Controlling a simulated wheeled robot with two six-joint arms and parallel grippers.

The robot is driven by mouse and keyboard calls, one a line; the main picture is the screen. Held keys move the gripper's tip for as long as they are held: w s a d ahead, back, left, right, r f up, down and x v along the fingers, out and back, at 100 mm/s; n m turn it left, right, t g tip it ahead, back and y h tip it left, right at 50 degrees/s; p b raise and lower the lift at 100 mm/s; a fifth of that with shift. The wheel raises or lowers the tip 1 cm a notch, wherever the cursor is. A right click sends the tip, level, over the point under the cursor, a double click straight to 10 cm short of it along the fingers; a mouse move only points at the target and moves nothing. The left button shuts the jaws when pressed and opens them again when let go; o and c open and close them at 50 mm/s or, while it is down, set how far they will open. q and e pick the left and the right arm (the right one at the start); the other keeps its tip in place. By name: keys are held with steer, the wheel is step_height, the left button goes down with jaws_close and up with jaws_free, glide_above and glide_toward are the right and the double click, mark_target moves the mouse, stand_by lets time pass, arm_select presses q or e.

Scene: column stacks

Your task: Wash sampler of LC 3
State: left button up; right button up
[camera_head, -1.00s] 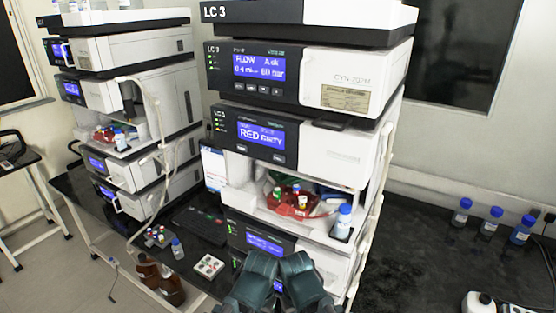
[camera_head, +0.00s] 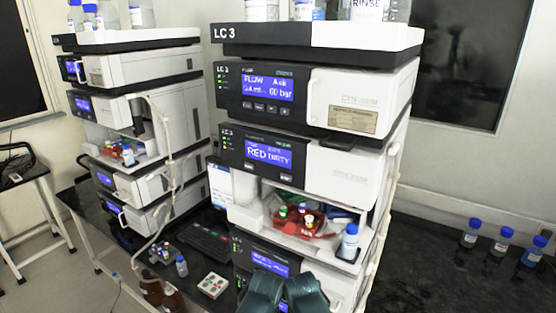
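The LC 3 stack (camera_head: 318,100) stands in the middle. Its sampler module (camera_head: 300,160) has a blue display (camera_head: 268,153) reading "RED DIRTY". In the open bay below, a red tray (camera_head: 312,232) holds a few capped vials, and a blue-capped bottle (camera_head: 349,243) stands at the right front. On the stack's top stand bottles, cut off by the picture edge; one is labelled RINSE (camera_head: 367,10). Two teal parts of my arms show at the bottom centre, before the lowest module. No gripper fingers can be seen.
Another instrument stack (camera_head: 150,75) stands to the left.

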jaws_close()
stand_by(1.4)
